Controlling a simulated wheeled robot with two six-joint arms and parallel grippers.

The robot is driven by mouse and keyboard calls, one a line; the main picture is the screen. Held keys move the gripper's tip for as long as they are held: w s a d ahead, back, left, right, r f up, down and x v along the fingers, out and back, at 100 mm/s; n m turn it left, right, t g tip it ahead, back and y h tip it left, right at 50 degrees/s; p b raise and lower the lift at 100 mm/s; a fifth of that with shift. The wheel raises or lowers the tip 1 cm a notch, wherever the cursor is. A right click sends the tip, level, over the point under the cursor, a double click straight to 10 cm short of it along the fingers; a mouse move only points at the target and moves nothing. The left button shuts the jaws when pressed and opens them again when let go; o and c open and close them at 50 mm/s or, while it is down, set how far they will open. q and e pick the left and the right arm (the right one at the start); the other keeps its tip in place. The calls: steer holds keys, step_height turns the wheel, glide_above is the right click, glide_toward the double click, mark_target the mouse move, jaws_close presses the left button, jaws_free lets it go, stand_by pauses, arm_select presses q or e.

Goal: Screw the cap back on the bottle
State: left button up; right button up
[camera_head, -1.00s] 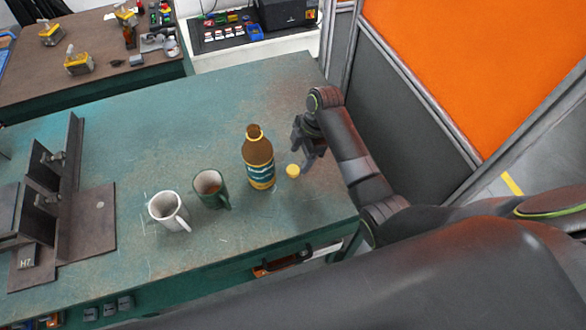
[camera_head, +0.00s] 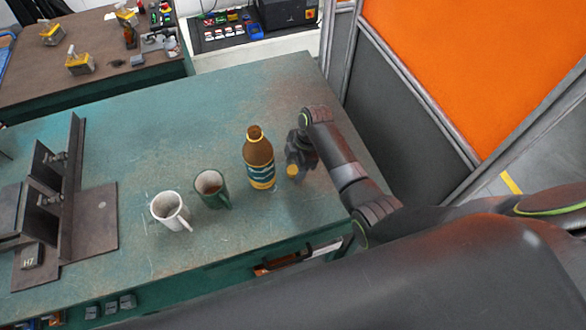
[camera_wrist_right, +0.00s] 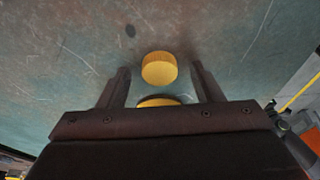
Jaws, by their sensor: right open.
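A brown bottle (camera_head: 258,160) with a teal and yellow label stands upright on the green table, its neck pointing up. The yellow cap (camera_head: 293,170) is just right of the bottle, at my right gripper (camera_head: 298,163). In the right wrist view the cap (camera_wrist_right: 159,68) shows between the two open fingertips (camera_wrist_right: 160,72), with a gap on either side. A second yellow shape (camera_wrist_right: 158,101) is partly hidden by the gripper body there, and I cannot tell what it is. My left gripper is not in view.
A green mug (camera_head: 210,188) and a white mug (camera_head: 170,211) stand left of the bottle. A dark metal fixture (camera_head: 95,220) occupies the table's left end. An orange panel (camera_head: 490,70) stands beyond the right edge. The table behind the bottle is clear.

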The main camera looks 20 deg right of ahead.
mark_target(295, 169)
steer(key=c, duration=1.1)
steer(key=shift+o, duration=0.2)
step_height(295, 169, up, 10)
steer(key=shift+b, duration=0.45)
